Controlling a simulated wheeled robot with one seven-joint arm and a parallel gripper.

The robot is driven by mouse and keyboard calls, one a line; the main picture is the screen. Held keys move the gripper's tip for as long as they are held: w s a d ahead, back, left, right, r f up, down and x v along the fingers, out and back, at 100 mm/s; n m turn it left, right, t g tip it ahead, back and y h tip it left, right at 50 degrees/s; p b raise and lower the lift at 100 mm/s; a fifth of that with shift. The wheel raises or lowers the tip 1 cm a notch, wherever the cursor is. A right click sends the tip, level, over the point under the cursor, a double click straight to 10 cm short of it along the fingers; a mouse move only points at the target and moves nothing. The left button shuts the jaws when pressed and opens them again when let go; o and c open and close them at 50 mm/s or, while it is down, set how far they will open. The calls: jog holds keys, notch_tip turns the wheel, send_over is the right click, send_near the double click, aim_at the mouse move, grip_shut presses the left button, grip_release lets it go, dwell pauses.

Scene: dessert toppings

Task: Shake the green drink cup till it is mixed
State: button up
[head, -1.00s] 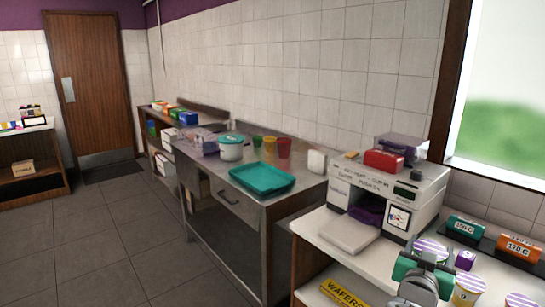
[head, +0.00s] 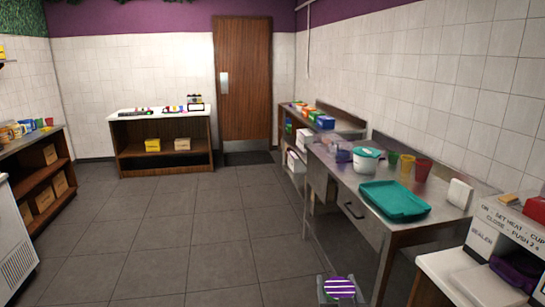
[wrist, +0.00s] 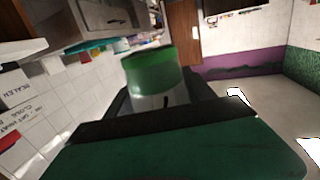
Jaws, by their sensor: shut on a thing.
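My gripper (head: 341,292) is at the bottom edge of the head view, over the floor, with its green fingers on either side of a purple-and-white striped lid. In the wrist view my gripper (wrist: 160,102) is shut on the green drink cup (wrist: 152,72), which is green with a paler band at the near end. The striped lid of the cup (head: 340,287) shows in the head view. The cup's sides are hidden there. How well the drink is mixed cannot be told.
A steel table (head: 345,225) at the right carries a teal tray (head: 395,201), a white pot (head: 367,160) and coloured cups. The white sealer machine (head: 484,236) stands on the counter at the near right. Open floor (head: 190,235) lies to the left and ahead.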

jog(key=shift+w+a+r+n+y, duration=0.15)
jog(key=shift+a+r+y, duration=0.1)
jog(key=shift+a, duration=0.4)
jog(key=shift+s+a+r+n+y, duration=0.1)
jog(key=shift+a+r+n+y, duration=0.1)
jog(key=shift+a, duration=0.4)
notch_tip(320, 180, up, 6)
notch_tip(320, 180, down, 7)
jog(key=shift+a+r, duration=0.2)
jog(key=shift+a, duration=0.15)
